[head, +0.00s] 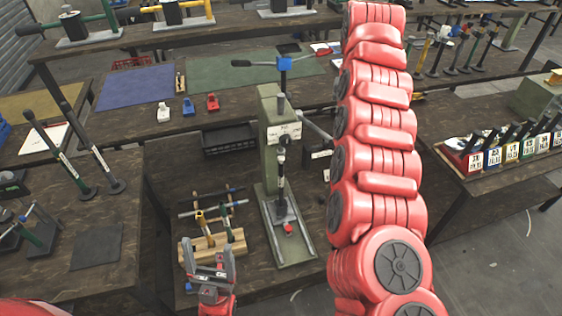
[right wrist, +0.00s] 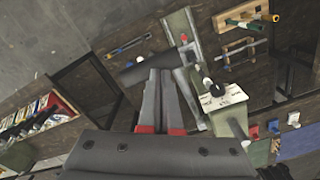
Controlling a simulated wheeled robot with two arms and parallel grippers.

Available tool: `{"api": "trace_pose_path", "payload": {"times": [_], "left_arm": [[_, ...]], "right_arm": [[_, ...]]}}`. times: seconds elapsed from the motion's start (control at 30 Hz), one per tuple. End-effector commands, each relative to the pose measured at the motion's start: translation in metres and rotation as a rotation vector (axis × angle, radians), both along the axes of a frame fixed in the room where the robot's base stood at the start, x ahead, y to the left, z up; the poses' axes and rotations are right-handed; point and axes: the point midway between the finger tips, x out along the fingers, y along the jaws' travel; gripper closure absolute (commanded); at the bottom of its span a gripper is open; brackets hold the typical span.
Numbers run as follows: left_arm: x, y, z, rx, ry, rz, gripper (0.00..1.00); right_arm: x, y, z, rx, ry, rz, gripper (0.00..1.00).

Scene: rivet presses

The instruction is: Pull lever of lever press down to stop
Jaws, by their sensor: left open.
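The green lever press (head: 268,135) stands upright on the middle bench. Its lever (head: 317,128) runs right and goes out of sight behind my right arm. In the right wrist view the press (right wrist: 225,98) shows at the right, and a dark lever handle (right wrist: 133,72) lies across the tips of my right gripper (right wrist: 159,72). The right fingers are close together with the handle at their ends; contact is not clear. The right gripper is hidden in the head view. My left gripper (head: 207,250) is open and empty, low in front of a wooden rack.
The wooden rack (head: 212,243) with tools stands left of the press. A black bin (head: 229,140) is behind it. Two dark levers (head: 93,148) rise from the left bench. A row of labelled boxes (head: 497,155) stands at the right.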

Motion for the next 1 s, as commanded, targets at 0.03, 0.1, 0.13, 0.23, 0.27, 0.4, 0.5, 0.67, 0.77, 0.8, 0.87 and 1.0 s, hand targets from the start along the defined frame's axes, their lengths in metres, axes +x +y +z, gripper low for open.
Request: {"api": "trace_pose_path", "payload": {"times": [0.03,0.1,0.13,0.23,0.27,0.4,0.5,0.67,0.77,0.8,0.87,1.0], "left_arm": [[0.000,0.000,0.000,0.000,0.000,0.000,0.20],[0.000,0.000,0.000,0.000,0.000,0.000,0.20],[0.000,0.000,0.000,0.000,0.000,0.000,0.20],[0.000,0.000,0.000,0.000,0.000,0.000,0.20],[0.000,0.000,0.000,0.000,0.000,0.000,0.20],[0.000,0.000,-0.003,0.000,0.000,0.000,0.20],[0.000,0.000,-0.008,0.000,0.000,0.000,0.20],[0.000,0.000,-0.016,0.000,0.000,0.000,0.20],[0.000,0.000,-0.021,0.000,0.000,0.000,0.20],[0.000,0.000,-0.022,0.000,0.000,0.000,0.20],[0.000,0.000,-0.024,0.000,0.000,0.000,0.20],[0.000,0.000,-0.026,0.000,0.000,0.000,0.20]], "right_arm": [[0.000,0.000,0.000,0.000,0.000,0.000,1.00],[0.000,0.000,0.000,0.000,0.000,0.000,1.00],[0.000,0.000,0.000,0.000,0.000,0.000,1.00],[0.000,0.000,0.000,0.000,0.000,-0.001,1.00],[0.000,0.000,0.000,0.000,0.000,-0.001,1.00],[0.000,0.000,-0.003,0.000,0.000,0.000,1.00],[-0.002,0.000,-0.009,0.001,-0.001,0.000,1.00],[-0.005,-0.001,-0.019,0.001,-0.001,0.000,1.00],[-0.006,-0.002,-0.024,0.000,-0.001,0.000,1.00],[-0.007,-0.003,-0.026,0.000,-0.002,0.000,1.00],[-0.008,-0.003,-0.028,0.000,-0.002,0.000,1.00],[-0.009,-0.004,-0.030,0.000,-0.001,-0.001,1.00]]}}
